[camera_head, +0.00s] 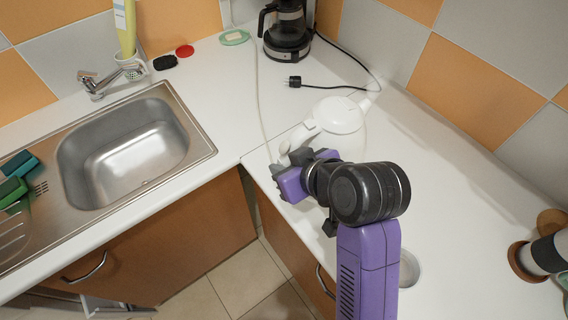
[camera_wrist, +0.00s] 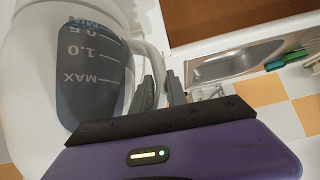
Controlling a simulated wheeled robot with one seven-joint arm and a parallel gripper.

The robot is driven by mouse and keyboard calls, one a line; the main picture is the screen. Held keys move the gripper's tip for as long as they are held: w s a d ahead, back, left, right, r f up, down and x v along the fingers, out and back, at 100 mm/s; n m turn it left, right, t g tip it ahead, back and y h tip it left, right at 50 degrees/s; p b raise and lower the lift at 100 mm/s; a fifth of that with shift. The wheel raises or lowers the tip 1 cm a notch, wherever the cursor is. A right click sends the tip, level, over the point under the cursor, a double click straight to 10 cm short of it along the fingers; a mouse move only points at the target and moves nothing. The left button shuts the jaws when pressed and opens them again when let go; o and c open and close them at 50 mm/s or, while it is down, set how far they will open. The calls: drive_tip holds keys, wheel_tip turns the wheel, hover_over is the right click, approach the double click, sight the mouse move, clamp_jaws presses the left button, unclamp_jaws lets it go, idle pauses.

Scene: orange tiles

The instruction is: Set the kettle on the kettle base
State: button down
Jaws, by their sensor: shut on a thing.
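The white kettle (camera_head: 343,116) is over the counter near the corner, beyond my gripper. My gripper (camera_head: 292,156) is shut on the kettle's handle (camera_head: 302,136), at the kettle's left side. In the wrist view the kettle's body (camera_wrist: 28,75) fills the left, with a dark water window marked MAX and 1.0. My gripper's fingers (camera_wrist: 160,84) are at the lower handle (camera_wrist: 153,58) there. The kettle's underside is hidden, so I cannot tell whether it touches anything. I cannot make out the kettle base for certain. A pale round thing (camera_head: 409,270) lies on the counter, partly behind my arm.
A coffee maker (camera_head: 287,32) stands in the back corner, with a black plug (camera_head: 294,82) and cord before it. A white cable (camera_head: 260,100) runs toward my gripper. The steel sink (camera_head: 125,150) is at left. A dark-and-white item (camera_head: 545,255) lies at right. The right counter's middle is clear.

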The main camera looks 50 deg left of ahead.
drive_tip(key=shift+w+f, duration=0.1)
drive_tip(key=c, duration=1.6)
unclamp_jaws()
drive_tip(key=shift+f, duration=0.25)
drive_tip(key=shift+p+v, duration=0.55)
drive_tip(key=shift+v, duration=0.35)
drive_tip(key=p+v, duration=0.5)
drive_tip(key=v, duration=0.4)
drive_tip(key=shift+r, duration=0.15)
drive_tip(key=shift+d, duration=0.1)
